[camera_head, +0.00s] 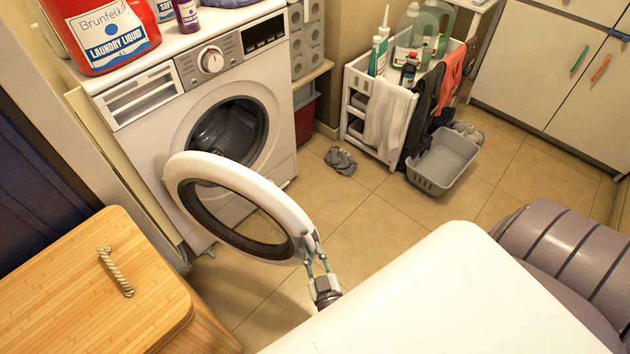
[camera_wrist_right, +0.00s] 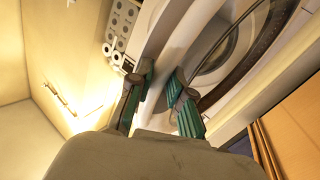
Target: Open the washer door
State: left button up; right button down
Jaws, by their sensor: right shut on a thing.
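The white washer (camera_head: 222,105) stands against the back wall with its dark drum opening exposed. Its round door (camera_head: 181,170) is swung wide open toward me, hinged on the left side. My right gripper (camera_head: 316,262) is at the free edge of the door, with its fingers closed on the rim. In the right wrist view, the two green-padded fingers (camera_wrist_right: 160,92) straddle the white door rim (camera_wrist_right: 186,35), and the washer front shows behind. The left gripper is not seen.
A wooden-lidded hamper (camera_head: 75,290) stands at the front left. A white cart (camera_head: 362,85) with bottles and cloths, a grey basket (camera_head: 443,162) and a dark cloth (camera_head: 341,160) on the floor are to the right. Tiled floor between is clear. Detergent (camera_head: 110,35) stands on the washer.

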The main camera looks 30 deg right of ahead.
jog(key=c, duration=1.1)
grip_release()
jog(key=shift+w+a+r+y, duration=0.1)
jog(key=shift+w+a+y, duration=0.2)
jog(key=shift+w+a, duration=0.25)
jog(key=shift+s, duration=0.1)
jog(key=shift+s+d, duration=0.1)
jog(key=shift+d, duration=0.05)
jog(key=shift+v, duration=3.75)
